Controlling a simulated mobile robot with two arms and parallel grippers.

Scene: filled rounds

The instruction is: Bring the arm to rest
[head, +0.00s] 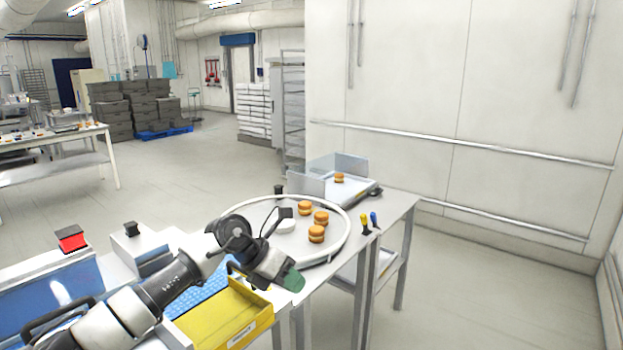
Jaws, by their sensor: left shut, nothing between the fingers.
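My left arm reaches in from the lower left of the head view. Its left gripper (291,280) has dark, greenish fingertips that are shut with nothing between them. It is above the right edge of a yellow bin (232,318), in front of a round tray. My right gripper is not in view.
The white-rimmed round tray (345,240) bears several orange-brown filled rounds (316,234). Another round (339,177) lies on a scale-like platform (357,190) behind. Yellow (366,225) and blue-handled (374,220) tools are at the table's right edge. Floor (470,290) to the right is clear.

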